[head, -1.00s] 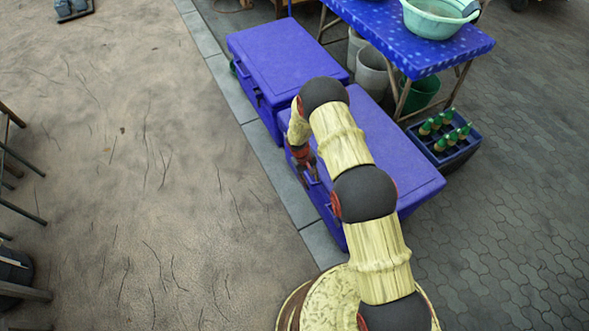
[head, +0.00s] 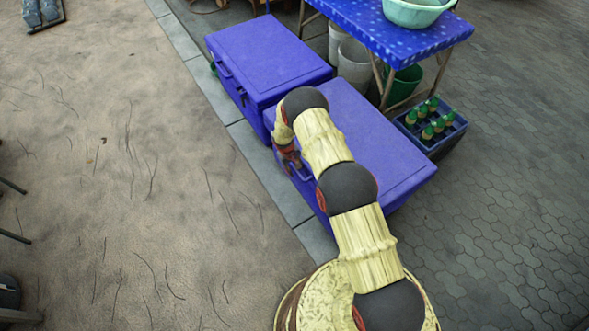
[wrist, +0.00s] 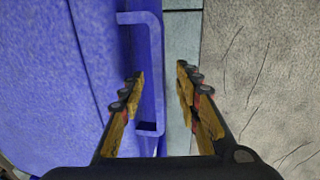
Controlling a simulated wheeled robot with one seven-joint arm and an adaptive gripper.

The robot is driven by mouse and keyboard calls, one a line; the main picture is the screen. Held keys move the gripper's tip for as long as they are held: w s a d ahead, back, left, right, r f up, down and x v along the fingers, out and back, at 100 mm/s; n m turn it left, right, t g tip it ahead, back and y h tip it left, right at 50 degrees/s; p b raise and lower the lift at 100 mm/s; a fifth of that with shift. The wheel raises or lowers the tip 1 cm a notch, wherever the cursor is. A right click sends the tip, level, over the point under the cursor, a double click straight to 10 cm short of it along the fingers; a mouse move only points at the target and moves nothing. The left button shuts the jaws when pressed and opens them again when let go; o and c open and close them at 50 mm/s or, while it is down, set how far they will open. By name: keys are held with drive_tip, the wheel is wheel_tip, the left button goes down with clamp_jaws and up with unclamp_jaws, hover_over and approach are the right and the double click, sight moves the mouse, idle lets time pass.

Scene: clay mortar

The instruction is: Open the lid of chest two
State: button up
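Two blue-purple chests stand in a row in the head view, the nearer chest (head: 375,150) and the farther chest (head: 270,60). Both lids look shut. I cannot tell by any marking which is chest two. My gripper (head: 292,162) is at the left long side of the nearer chest, partly hidden by my arm, which reaches over its lid. In the wrist view my gripper (wrist: 159,78) is open. A blue bar handle (wrist: 155,60) on the chest side (wrist: 60,80) shows between the fingers. I cannot tell whether they touch it.
A blue-covered table (head: 385,30) with a mint basin (head: 415,10) stands beyond the chests. Buckets (head: 355,65) are under it. A crate of green-topped bottles (head: 430,130) sits right of the nearer chest. The brown ground (head: 120,200) left of the chests is largely clear.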

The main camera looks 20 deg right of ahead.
drive_tip(key=c, duration=0.3)
clamp_jaws()
idle(0.7)
